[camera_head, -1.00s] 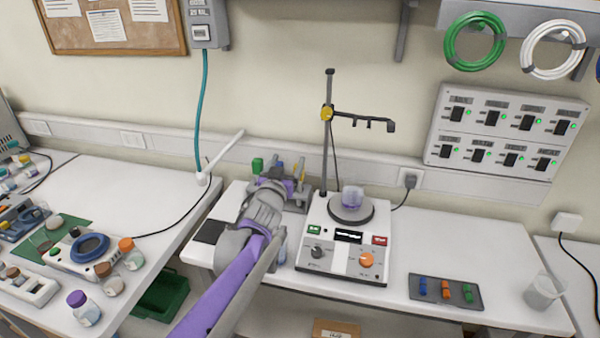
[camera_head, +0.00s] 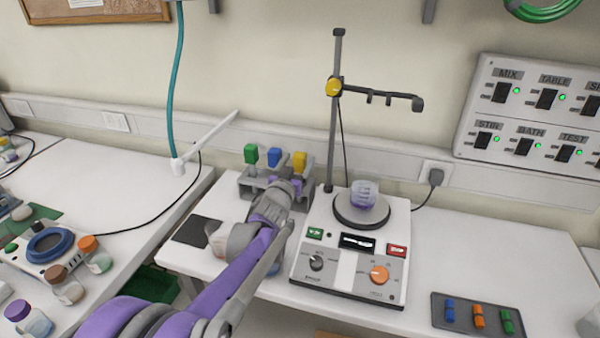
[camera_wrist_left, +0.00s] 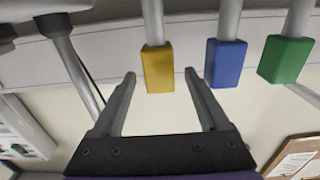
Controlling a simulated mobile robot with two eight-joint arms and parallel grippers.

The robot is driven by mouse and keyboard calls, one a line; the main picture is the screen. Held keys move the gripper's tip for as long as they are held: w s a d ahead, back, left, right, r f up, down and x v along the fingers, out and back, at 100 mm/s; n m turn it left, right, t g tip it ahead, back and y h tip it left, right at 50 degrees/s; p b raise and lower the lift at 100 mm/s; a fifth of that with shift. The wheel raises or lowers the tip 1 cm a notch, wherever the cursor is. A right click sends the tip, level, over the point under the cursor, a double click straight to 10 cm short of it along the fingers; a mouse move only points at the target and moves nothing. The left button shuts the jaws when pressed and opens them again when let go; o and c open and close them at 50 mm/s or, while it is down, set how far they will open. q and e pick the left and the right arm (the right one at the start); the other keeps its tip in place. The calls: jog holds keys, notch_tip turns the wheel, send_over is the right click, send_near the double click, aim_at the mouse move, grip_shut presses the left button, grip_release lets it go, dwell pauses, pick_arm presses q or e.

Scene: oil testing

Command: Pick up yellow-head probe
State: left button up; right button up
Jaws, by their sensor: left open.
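The yellow-head probe (camera_head: 300,161) stands upright at the right end of a grey rack (camera_head: 246,190), beside the blue-head (camera_head: 274,157) and green-head (camera_head: 251,154) probes. My left gripper (camera_head: 291,184) is just in front of the yellow one and partly covers the rack. In the left wrist view, the gripper (camera_wrist_left: 160,76) is open and empty. The yellow head (camera_wrist_left: 157,70) shows between its two fingertips, with a gap on both sides. The blue head (camera_wrist_left: 225,63) is just outside the finger on the right, and the green head (camera_wrist_left: 285,59) is farther right. My right gripper is not in view.
A stirrer hotplate (camera_head: 352,256) with a small beaker (camera_head: 364,193) stands right of my left arm. A tall stand (camera_head: 335,120) with a side arm rises behind it. A dark pad (camera_head: 197,231) lies left of the arm. The bench at right is mostly clear.

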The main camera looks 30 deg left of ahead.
pick_arm(q)
jog(key=x, duration=0.5)
jog(key=shift+r+p, duration=0.2)
jog(key=shift+p, duration=0.1)
jog(key=shift+s, duration=0.1)
grip_shut()
